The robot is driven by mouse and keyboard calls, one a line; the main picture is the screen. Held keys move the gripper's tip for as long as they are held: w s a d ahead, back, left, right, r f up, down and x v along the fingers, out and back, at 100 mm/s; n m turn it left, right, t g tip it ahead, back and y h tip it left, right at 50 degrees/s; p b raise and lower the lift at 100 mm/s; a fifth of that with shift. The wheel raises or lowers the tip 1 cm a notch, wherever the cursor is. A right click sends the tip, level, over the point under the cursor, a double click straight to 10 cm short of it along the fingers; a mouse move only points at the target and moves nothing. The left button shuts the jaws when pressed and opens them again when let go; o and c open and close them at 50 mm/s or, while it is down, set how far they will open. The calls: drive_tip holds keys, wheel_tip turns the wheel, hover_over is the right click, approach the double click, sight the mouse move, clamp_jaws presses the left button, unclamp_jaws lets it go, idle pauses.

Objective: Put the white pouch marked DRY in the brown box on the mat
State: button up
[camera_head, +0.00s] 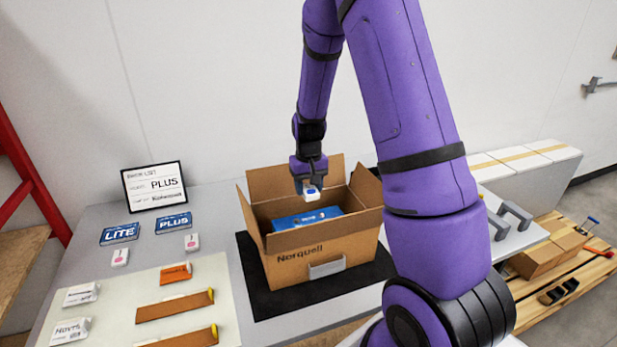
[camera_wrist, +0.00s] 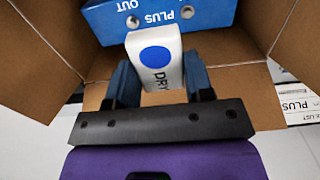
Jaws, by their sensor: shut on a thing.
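My gripper (camera_wrist: 158,85) is shut on the white pouch marked DRY (camera_wrist: 156,60), which has a blue dot. In the head view the pouch (camera_head: 311,193) hangs below my gripper (camera_head: 309,186), over the open top of the brown box (camera_head: 290,265). The box is marked Nerquell and stands on the black mat (camera_head: 262,302) with its flaps open. A blue PLUS analyser (camera_head: 306,218) lies inside the box; it also shows in the wrist view (camera_wrist: 165,12), just beyond the pouch. The box floor is mostly hidden in the head view.
A sign reading PLUS (camera_head: 154,186) stands at the back left. A pale mat (camera_head: 115,300) at the left holds white pouches and orange-brown pieces. The box flaps rise around the opening.

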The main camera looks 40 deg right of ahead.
sight(309, 218)
drive_tip(key=shift+f, duration=4.3)
drive_tip(key=shift+f, duration=0.25)
drive_tip(key=o, duration=1)
drive_tip(key=shift+c, duration=0.2)
drive_tip(key=shift+r, duration=0.15)
drive_tip(key=shift+r, duration=5.9)
